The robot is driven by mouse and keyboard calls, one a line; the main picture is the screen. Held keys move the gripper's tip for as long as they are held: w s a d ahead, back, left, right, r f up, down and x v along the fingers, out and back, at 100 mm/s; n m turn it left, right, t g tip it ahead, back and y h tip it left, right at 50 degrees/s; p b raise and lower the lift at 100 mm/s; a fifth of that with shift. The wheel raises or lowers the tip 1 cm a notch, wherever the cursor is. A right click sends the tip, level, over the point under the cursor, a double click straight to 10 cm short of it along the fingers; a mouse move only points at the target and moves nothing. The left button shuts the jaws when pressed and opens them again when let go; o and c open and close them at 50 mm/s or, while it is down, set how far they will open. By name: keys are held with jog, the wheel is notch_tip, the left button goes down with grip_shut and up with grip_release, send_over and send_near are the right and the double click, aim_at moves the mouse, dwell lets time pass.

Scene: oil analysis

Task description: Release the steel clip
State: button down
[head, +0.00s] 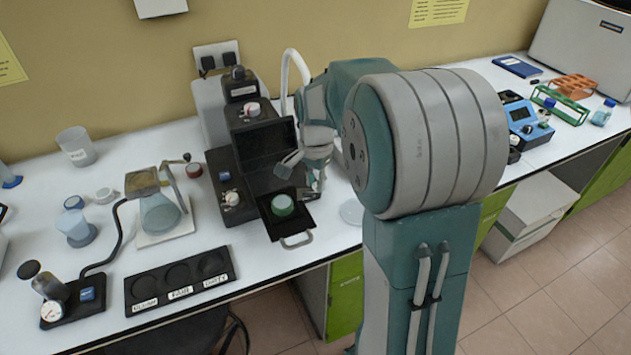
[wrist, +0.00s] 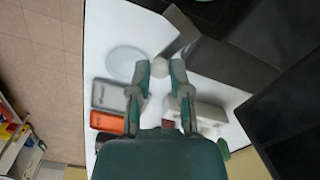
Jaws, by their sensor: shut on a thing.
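The steel clip (wrist: 180,32) shows in the wrist view as a grey plate against the dark machine, with a pale round end between my fingertips. In the head view a grey flat piece (head: 289,160), which looks like the clip, sits against the front of the black analyser (head: 270,152). My gripper (wrist: 160,70) is closed on the pale end of the clip. In the head view my gripper is at the analyser's right side, partly hidden by my own arm. Below it, the open black drawer (head: 283,231) holds a round green-topped sample (head: 283,205).
A flask (head: 160,212) stands on a pad to the left. A black three-place tray (head: 180,281) lies near the front edge. A white disc (head: 352,212) lies right of the drawer, also visible in the wrist view (wrist: 125,63). A blue meter (head: 527,122) stands farther right.

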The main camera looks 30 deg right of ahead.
aim_at(315, 184)
jog(key=shift+f, duration=0.1)
jog(key=c, duration=0.6)
grip_release()
jog(key=shift+o, duration=0.2)
notch_tip(315, 184, up, 12)
jog(key=shift+a, duration=0.1)
jog(key=s+a+n+t, duration=0.2)
jog(key=s+a+n, duration=0.1)
jog(key=s, duration=0.3)
jog(key=s+a+f+n+t, duration=0.1)
jog(key=s+a+n, duration=0.3)
jog(key=s+n, duration=0.2)
jog(key=s+a+n+t, duration=0.2)
jog(key=s+a+n, duration=0.2)
jog(key=s, duration=0.4)
jog(key=shift+f+n+t, duration=0.3)
jog(key=shift+f, duration=0.1)
